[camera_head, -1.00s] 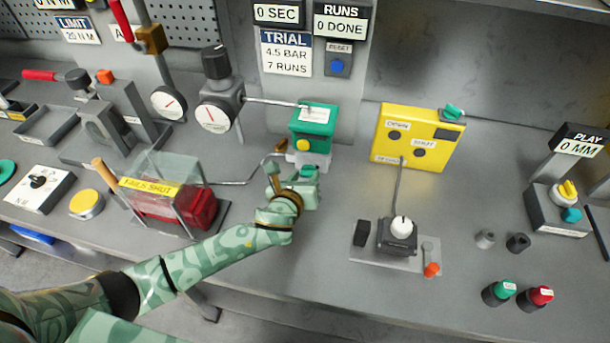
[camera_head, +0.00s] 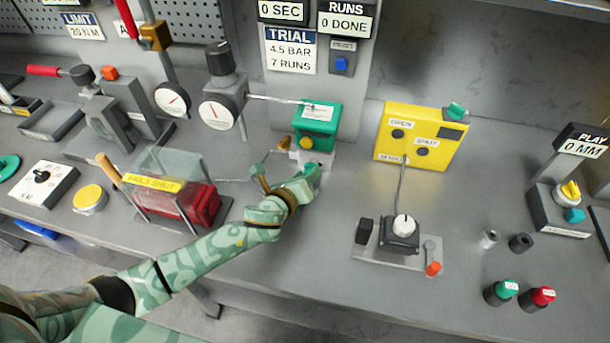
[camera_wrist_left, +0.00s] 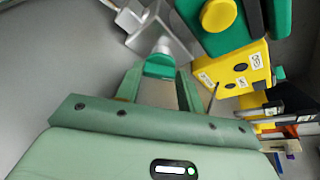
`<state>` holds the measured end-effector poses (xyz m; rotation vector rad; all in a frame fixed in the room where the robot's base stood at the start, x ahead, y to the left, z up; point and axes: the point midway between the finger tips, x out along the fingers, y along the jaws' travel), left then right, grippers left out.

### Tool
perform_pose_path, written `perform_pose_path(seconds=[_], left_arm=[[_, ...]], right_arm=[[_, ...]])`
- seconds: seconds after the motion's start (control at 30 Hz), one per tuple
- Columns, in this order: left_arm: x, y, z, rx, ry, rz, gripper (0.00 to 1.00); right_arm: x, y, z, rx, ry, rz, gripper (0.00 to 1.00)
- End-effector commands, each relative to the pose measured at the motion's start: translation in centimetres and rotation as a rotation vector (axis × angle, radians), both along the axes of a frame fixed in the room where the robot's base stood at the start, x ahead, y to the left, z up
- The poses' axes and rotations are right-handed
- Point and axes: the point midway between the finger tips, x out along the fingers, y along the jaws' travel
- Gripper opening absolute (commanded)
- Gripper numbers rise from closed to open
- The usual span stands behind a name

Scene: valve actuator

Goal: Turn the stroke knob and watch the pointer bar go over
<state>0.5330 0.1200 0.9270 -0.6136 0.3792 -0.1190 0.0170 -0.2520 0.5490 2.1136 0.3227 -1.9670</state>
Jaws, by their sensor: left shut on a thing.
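The green valve actuator (camera_head: 318,118) stands at the middle of the bench, with a yellow knob (camera_head: 306,143) on its front and a pale grey block below. My left gripper (camera_head: 312,174) is at the front of that block. In the left wrist view a teal-green knob (camera_wrist_left: 160,66) on the grey block (camera_wrist_left: 165,30) sits between my fingers, and they are shut on it. I take this for the stroke knob. A dark bar (camera_wrist_left: 254,18) lies against the green body there; I cannot tell whether it is the pointer bar. My right gripper is not in view.
A yellow box (camera_head: 420,137) with two dark buttons stands right of the actuator. A small plate with a white-topped knob (camera_head: 404,226) is in front. A clear guard (camera_head: 165,178) over a red part stands to the left. Bare bench lies right of my gripper.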

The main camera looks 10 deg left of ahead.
Motion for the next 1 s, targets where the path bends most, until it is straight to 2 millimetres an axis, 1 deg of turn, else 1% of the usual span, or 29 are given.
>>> perform_pose_path(seconds=[0.13, 0.17, 0.2, 0.23, 0.5, 0.57, 0.63, 0.67, 0.77, 1.0], left_arm=[[0.0, 0.1, 0.0, 0.000, 0.000, 0.001, 0.15], [0.0, 0.1, 0.0, 0.000, 0.000, 0.001, 0.46], [0.0, 0.1, 0.0, 0.000, 0.000, 0.001, 0.58], [0.0, 0.0, 0.0, 0.001, 0.000, 0.001, 0.60], [-0.1, 0.0, 0.0, 0.001, 0.000, 0.000, 0.60], [-0.4, 0.1, 0.2, 0.001, 0.000, 0.000, 0.60], [-1.1, 0.3, 0.4, 0.001, 0.001, 0.000, 0.60], [-1.6, 0.4, 0.6, 0.001, 0.001, 0.000, 0.60], [-3.7, 0.9, 1.4, 0.003, 0.002, 0.000, 0.60], [-9.8, 2.3, 3.4, 0.001, 0.003, 0.000, 0.60]], right_arm=[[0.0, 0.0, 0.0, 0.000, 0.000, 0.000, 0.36], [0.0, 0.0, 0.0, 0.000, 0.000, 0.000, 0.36], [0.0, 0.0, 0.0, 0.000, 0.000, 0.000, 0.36], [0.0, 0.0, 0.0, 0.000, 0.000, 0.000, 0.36], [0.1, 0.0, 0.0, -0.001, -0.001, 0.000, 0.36], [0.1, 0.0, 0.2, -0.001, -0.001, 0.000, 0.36], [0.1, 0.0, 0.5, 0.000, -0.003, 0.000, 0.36], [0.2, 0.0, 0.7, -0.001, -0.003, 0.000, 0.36], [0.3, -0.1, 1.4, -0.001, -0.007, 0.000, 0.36], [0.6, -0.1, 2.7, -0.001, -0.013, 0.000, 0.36]])
